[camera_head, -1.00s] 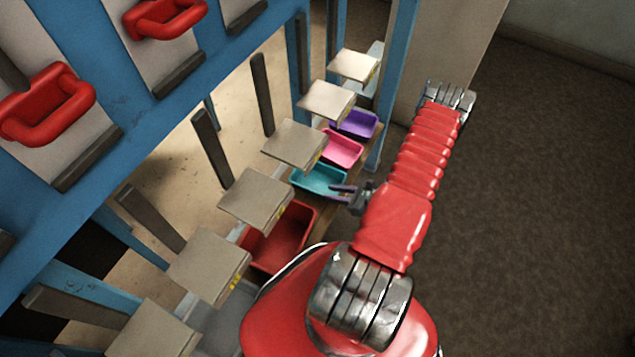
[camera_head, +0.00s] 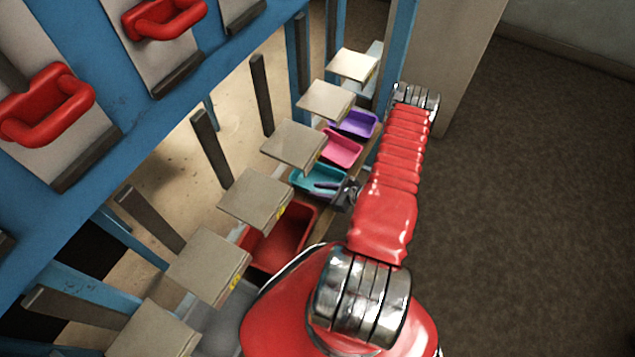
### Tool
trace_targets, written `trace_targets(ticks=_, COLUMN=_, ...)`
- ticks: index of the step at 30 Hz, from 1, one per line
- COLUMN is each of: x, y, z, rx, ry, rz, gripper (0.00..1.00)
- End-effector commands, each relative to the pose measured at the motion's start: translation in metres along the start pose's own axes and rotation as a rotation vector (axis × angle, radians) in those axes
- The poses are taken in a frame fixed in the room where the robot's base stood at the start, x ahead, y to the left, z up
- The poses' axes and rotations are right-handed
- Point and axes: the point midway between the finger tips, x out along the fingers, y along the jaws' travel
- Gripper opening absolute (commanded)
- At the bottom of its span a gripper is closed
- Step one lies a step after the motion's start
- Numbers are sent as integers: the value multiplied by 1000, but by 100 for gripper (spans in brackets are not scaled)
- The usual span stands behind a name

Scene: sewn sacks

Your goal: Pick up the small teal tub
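The small teal tub (camera_head: 303,181) sits on the rack's low shelf, between a pink tub and a larger red tub. Its left part is partly covered by a beige flap above. My gripper (camera_head: 325,188) reaches in from the right, with its dark fingers over the tub's right part. The fingers look apart, with nothing visible between them. I cannot tell whether they touch the tub's wall. My red arm hides the area just right of the gripper.
The pink tub (camera_head: 342,148) and purple tub (camera_head: 355,123) stand behind the teal one; the red tub (camera_head: 283,238) stands in front. Several beige flaps overhang them. A blue post (camera_head: 392,60) rises beside my arm. The brown floor (camera_head: 540,200) at right is clear.

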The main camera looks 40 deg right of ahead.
Motion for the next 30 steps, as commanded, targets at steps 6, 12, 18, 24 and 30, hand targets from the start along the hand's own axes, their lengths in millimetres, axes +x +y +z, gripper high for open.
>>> trace_targets(ticks=6, x=22, y=0, z=0, rx=0, ry=0, rz=1, gripper=26)
trace_targets(ticks=12, x=23, y=0, z=0, rx=0, ry=0, rz=0, gripper=26)
trace_targets(ticks=18, x=23, y=0, z=0, rx=0, ry=0, rz=0, gripper=26)
trace_targets(ticks=24, x=23, y=0, z=0, rx=-1, ry=0, rz=1, gripper=23)
trace_targets(ticks=30, x=23, y=0, z=0, rx=-1, ry=0, rz=1, gripper=9)
